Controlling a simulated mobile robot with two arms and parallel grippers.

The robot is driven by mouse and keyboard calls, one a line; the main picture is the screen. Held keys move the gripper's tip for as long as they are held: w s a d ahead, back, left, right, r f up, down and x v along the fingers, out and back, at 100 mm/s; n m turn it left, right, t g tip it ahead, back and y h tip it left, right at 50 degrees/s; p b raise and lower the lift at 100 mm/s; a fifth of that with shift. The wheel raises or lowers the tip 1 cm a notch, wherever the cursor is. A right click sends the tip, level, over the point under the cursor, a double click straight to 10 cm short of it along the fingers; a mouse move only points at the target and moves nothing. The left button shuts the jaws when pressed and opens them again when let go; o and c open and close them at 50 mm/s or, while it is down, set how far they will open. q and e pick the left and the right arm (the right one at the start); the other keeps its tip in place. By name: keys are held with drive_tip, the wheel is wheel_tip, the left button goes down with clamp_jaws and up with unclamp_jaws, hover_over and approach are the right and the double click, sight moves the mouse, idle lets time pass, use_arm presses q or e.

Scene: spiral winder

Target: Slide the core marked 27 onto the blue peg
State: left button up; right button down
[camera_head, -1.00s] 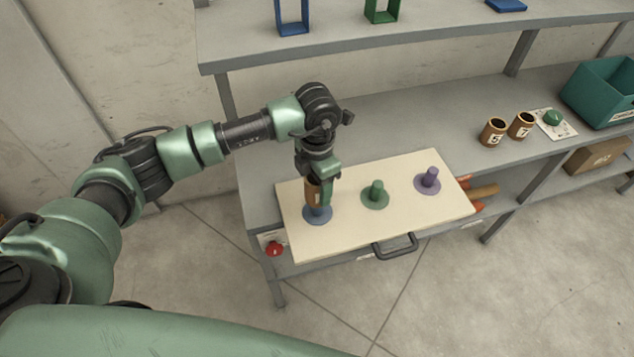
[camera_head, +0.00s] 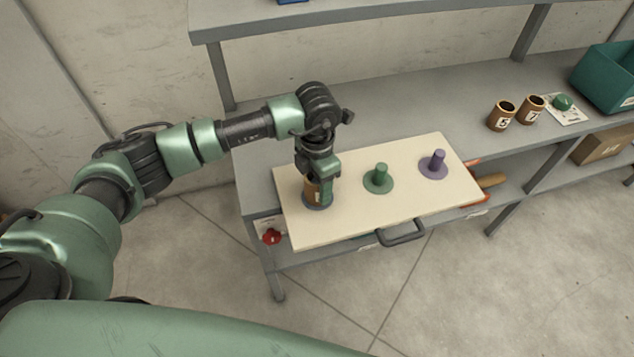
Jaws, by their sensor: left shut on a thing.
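My left gripper (camera_head: 322,182) points down over the left end of the cream board and is shut on a brown core (camera_head: 312,193). The core is upright and sits low around the blue peg, its lower end at the round blue base (camera_head: 318,207). The peg itself is hidden inside the core and behind the gripper. The number on this core cannot be read here. The green peg (camera_head: 380,173) and the purple peg (camera_head: 436,160) stand bare to the right on the board (camera_head: 345,222). My right gripper is not in view.
Two brown cores, one marked 5 (camera_head: 502,116) and the other (camera_head: 530,109), stand on the grey bench (camera_head: 405,105) at right. A green knob on a plate (camera_head: 562,103) and a teal bin (camera_head: 605,75) are beyond. A red knob (camera_head: 271,237) is at front left.

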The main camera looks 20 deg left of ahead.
use_arm(q)
drive_tip(key=o, duration=1.5)
wheel_tip(320, 180, up, 8)
drive_tip(key=shift+f+b, duration=0.1)
drive_tip(key=shift+b, duration=0.75)
